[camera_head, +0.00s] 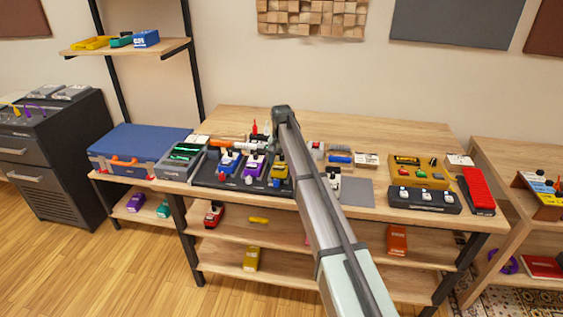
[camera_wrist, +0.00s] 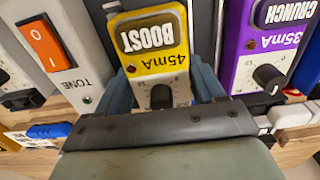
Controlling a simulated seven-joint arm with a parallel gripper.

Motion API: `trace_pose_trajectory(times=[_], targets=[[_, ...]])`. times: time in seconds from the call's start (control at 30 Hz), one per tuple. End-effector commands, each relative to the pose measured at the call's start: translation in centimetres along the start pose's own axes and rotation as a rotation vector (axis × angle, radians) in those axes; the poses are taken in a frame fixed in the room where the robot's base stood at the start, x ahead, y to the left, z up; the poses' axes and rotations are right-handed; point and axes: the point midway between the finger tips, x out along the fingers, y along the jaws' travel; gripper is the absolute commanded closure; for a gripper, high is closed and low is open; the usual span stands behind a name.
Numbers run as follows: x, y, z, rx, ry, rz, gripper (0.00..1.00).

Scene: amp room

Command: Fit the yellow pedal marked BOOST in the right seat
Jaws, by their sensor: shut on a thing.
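The yellow pedal marked BOOST (camera_wrist: 152,42) is between the two blue-grey fingers of my gripper (camera_wrist: 162,86), which is shut on its sides. In the head view the yellow pedal (camera_head: 278,171) is at the right end of the dark pedalboard (camera_head: 228,183), partly behind my arm. A purple pedal marked CRUNCH (camera_wrist: 262,50) is beside it; in the head view this purple pedal (camera_head: 254,166) is left of the yellow one. A blue pedal (camera_head: 229,162) is farther left on the board. I cannot tell whether the yellow pedal is fully down in the right seat.
A white unit with an orange switch (camera_wrist: 46,42), marked TONE, stands close on the other side of the yellow pedal. A grey mat (camera_head: 357,191) lies bare to the right. A blue case (camera_head: 137,144) stands left; a red pedal (camera_head: 477,188) is at the table's right end.

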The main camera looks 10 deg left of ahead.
Motion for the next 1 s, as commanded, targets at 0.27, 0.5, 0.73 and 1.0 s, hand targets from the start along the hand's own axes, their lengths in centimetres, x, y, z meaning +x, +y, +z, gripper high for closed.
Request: trace_pose_trajectory(times=[0.27,0.5,0.73,1.0], targets=[[-0.02,-0.01,-0.02,0.000,0.001,0.000,0.80],[0.05,-0.01,-0.01,0.000,0.001,0.000,0.80],[0.41,0.00,-0.01,0.000,0.001,0.000,0.80],[0.65,0.01,0.01,0.000,0.000,0.000,0.80]])
